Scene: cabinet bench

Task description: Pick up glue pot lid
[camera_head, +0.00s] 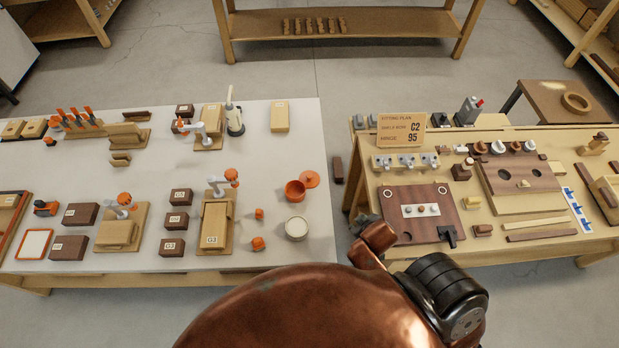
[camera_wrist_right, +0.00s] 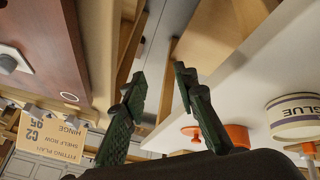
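An orange round lid (camera_head: 309,179) with a small knob lies on the white table, just behind and to the right of an open orange pot (camera_head: 295,191). In the right wrist view the lid (camera_wrist_right: 192,132) and the pot (camera_wrist_right: 238,136) show near the table edge, beyond the fingers. A pale round tin (camera_head: 297,228) stands in front of the pot; in the wrist view the tin (camera_wrist_right: 297,124) reads GLUE. My right gripper (camera_wrist_right: 160,80) is open and empty, with its dark green fingers apart, short of the lid. My left gripper is not in view.
The white table (camera_head: 262,170) holds clamps, blocks and brown boxes left of the pot. Small orange pieces (camera_head: 258,213) lie nearby. A gap separates it from the wooden bench (camera_head: 480,235), which carries a fitting plan card (camera_head: 401,130) and boards. My copper-coloured arm covers the bottom centre.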

